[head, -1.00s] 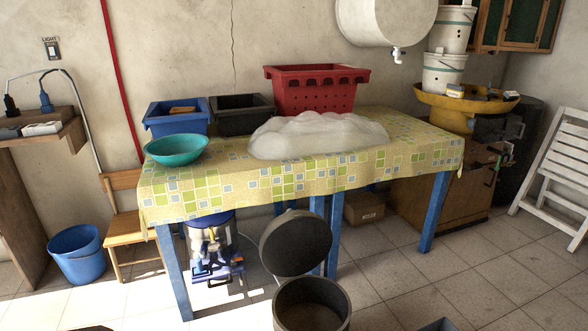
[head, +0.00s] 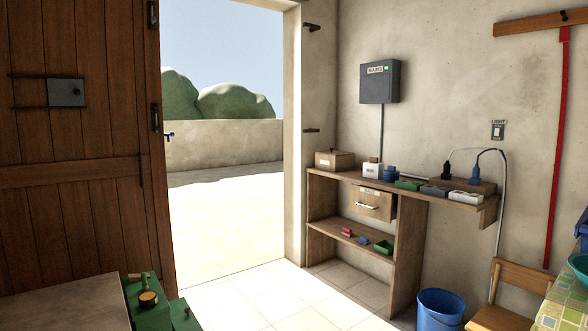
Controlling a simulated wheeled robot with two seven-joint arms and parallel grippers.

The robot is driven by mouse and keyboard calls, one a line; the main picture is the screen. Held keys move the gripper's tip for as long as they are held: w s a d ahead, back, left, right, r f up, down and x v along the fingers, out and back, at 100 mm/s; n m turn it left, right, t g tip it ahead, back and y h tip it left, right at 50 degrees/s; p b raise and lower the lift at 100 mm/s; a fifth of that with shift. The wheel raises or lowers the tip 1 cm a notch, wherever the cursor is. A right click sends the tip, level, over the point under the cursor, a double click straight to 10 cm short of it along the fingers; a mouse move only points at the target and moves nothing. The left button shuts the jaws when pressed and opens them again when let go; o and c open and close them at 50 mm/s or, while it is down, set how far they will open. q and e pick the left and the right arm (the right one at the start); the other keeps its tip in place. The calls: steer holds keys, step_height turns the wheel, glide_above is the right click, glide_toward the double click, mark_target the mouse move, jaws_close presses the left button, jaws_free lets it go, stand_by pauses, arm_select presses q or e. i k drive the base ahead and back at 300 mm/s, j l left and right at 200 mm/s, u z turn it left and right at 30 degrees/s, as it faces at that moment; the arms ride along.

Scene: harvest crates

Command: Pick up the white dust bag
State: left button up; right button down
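I do not see a white dust bag that I can make out in the head view. Small items stand on the wooden shelf unit (head: 330,178), among them a white box (head: 372,169) and a flat white-grey item (head: 466,197); I cannot tell that either is a bag. Neither of my grippers shows in the head view.
An open doorway leads to a sunlit yard (head: 225,215), with a wooden door (head: 75,200) at left. A green machine (head: 150,300) stands at lower left. A blue bucket (head: 440,310), a wooden chair (head: 505,310) and the cloth-covered table (head: 566,305) are at lower right. Floor tiles between are clear.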

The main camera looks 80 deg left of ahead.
mark_target(373, 169)
steer(key=u, duration=2.1)
